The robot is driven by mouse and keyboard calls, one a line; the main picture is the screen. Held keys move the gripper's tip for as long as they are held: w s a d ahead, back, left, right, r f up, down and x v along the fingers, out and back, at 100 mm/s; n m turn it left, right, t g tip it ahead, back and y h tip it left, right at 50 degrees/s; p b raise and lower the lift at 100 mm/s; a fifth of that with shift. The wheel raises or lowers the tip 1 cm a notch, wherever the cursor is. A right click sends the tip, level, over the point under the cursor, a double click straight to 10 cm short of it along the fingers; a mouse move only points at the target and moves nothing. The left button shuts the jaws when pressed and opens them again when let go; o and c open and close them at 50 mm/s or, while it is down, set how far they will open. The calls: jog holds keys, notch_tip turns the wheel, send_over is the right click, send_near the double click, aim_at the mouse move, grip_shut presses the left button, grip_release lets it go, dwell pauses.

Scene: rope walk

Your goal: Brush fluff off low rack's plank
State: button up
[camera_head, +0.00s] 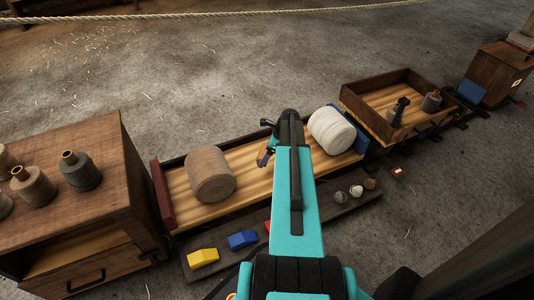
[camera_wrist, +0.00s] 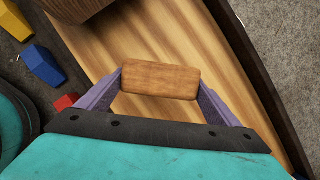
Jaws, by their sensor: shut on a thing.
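The low rack's plank (camera_head: 240,165) is a striped yellow wooden board; it fills much of the wrist view (camera_wrist: 200,40). My gripper (camera_wrist: 160,82) is shut on a wooden block, seemingly the brush's back (camera_wrist: 160,80), held over the plank. Its bristles are hidden, and I cannot tell whether it touches the board. In the head view my gripper (camera_head: 265,156) is small and partly hidden by my arm. A tan rope coil (camera_head: 210,174) stands on the plank to the left and a white coil (camera_head: 332,130) to the right. I can make out no fluff on the bare wood.
A front ledge (camera_head: 225,258) carries a yellow block (camera_head: 202,258), a blue block (camera_head: 242,240) and several small balls (camera_head: 356,190). A wooden cabinet (camera_head: 100,190) with spools stands left. A tray (camera_head: 385,100) with spools stands right. The floor behind is open; a rope (camera_head: 210,15) crosses it.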

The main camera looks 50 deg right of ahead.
jog(key=shift+f, duration=0.15)
jog(key=shift+f+b, duration=2.85)
jog(key=shift+b, duration=0.35)
jog(key=shift+f, duration=1)
jog(key=shift+s, duration=0.1)
jog(key=shift+s+a+r+p, duration=0.1)
jog(key=shift+s+a+p, duration=0.2)
jog(key=shift+s, duration=0.3)
jog(key=shift+s+a+p, duration=0.2)
jog(key=shift+s+p, duration=0.15)
jog(key=shift+s, duration=0.3)
jog(key=shift+s+a+r+p, duration=0.1)
jog(key=shift+s+a+p, duration=0.2)
jog(key=shift+s, duration=0.3)
jog(key=shift+f, duration=0.1)
jog(key=shift+f+p, duration=0.1)
jog(key=shift+p, duration=0.35)
jog(key=shift+w+d, duration=0.1)
jog(key=shift+w+d+p, duration=0.35)
jog(key=shift+w+p, duration=0.35)
jog(key=shift+w, duration=0.2)
jog(key=shift+w+d+p, duration=0.35)
jog(key=shift+w+p, duration=0.3)
jog(key=shift+w, duration=0.25)
